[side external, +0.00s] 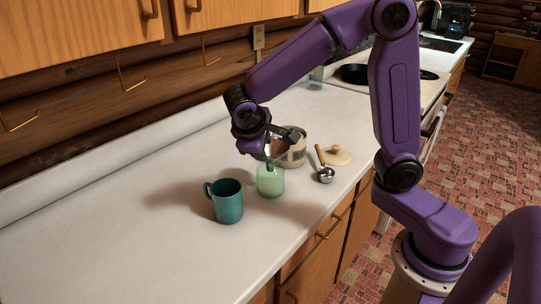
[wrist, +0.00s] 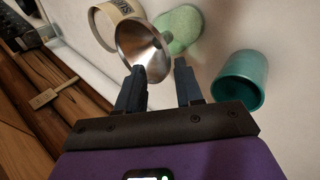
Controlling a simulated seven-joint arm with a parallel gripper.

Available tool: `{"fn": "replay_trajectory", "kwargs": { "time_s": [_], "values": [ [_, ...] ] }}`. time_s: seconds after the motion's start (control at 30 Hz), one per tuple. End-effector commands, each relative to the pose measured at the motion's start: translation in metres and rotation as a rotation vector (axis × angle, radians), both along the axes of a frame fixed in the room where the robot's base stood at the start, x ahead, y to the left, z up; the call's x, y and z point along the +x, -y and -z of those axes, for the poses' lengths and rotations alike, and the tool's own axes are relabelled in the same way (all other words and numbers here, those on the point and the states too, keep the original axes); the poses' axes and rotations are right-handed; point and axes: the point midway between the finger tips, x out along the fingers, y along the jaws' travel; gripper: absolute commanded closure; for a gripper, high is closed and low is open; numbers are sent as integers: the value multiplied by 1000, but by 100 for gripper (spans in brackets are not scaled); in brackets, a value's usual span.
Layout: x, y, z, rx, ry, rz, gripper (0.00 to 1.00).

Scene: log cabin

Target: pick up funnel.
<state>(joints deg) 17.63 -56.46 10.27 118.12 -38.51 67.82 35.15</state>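A shiny metal funnel (wrist: 150,62) shows in the wrist view with its wide mouth toward the camera, just beyond my fingertips and nearer the left one. In the side external view the funnel (side external: 275,149) is partly hidden by my gripper, just above the pale green jar (side external: 270,181). I cannot tell whether it rests on the jar. My gripper (wrist: 158,76) has its fingers apart, with a clear gap between them. I cannot tell whether a finger touches the funnel.
A teal mug (side external: 227,203) stands to the left of the jar. A cream canister (side external: 293,158) is close behind it. A metal scoop (side external: 326,175) and a round wooden lid (side external: 334,155) lie to the right. The counter's left part (side external: 100,230) is clear.

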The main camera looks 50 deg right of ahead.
Motion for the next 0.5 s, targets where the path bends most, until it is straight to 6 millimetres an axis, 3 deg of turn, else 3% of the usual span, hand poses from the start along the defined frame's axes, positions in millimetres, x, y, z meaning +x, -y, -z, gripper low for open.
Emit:
{"fn": "replay_trajectory", "kwargs": {
  "time_s": [0.3,0.5],
  "values": [
    [6,21,34,-3,-3,3,64],
    [9,26,43,0,-1,1,64]
  ]
}}
